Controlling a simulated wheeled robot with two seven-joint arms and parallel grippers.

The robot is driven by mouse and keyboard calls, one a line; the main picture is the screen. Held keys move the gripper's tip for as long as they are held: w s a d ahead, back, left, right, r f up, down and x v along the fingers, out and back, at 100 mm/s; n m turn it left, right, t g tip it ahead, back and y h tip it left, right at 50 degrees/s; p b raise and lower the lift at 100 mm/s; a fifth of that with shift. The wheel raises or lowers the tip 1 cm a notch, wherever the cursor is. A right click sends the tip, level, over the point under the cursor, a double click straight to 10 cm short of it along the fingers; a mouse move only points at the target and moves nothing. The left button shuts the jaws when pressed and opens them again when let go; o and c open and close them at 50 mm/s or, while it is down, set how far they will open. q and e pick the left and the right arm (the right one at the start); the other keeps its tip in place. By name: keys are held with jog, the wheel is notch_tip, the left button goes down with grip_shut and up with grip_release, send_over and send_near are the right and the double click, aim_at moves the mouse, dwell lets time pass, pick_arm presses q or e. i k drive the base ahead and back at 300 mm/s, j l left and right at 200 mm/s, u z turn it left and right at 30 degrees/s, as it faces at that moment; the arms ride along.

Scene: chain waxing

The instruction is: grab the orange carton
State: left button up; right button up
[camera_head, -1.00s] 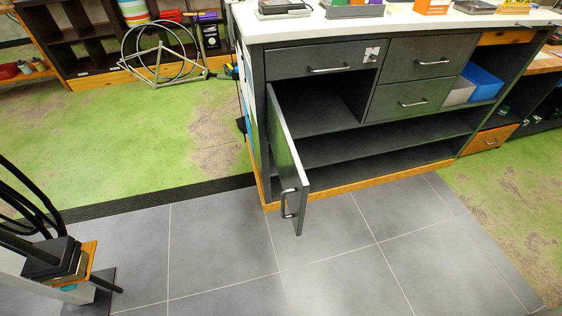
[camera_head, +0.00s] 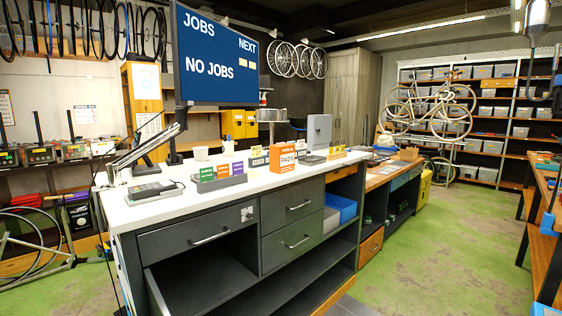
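An orange carton (camera_head: 283,161) with white lettering that seems to read PADS stands upright on the white counter top (camera_head: 180,220). It is near the middle of the counter, to the right of a grey tray (camera_head: 218,181) holding several small coloured boxes. Neither of my grippers shows in this view, so their state and their distance from the carton cannot be seen.
A dark keypad-like device (camera_head: 155,189) lies at the counter's left end. A large JOBS screen (camera_head: 216,56) rises behind the counter. The cabinet below has drawers (camera_head: 290,227) and open shelves. Green floor (camera_head: 440,250) is clear on the right.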

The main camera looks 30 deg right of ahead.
aim_at(282, 156)
jog(key=i+l+z, duration=0.1)
jog(key=l, duration=0.3)
jog(key=i+l+z, duration=0.1)
jog(key=l, duration=0.3)
jog(key=i+l+z, duration=0.1)
jog(key=l, duration=0.3)
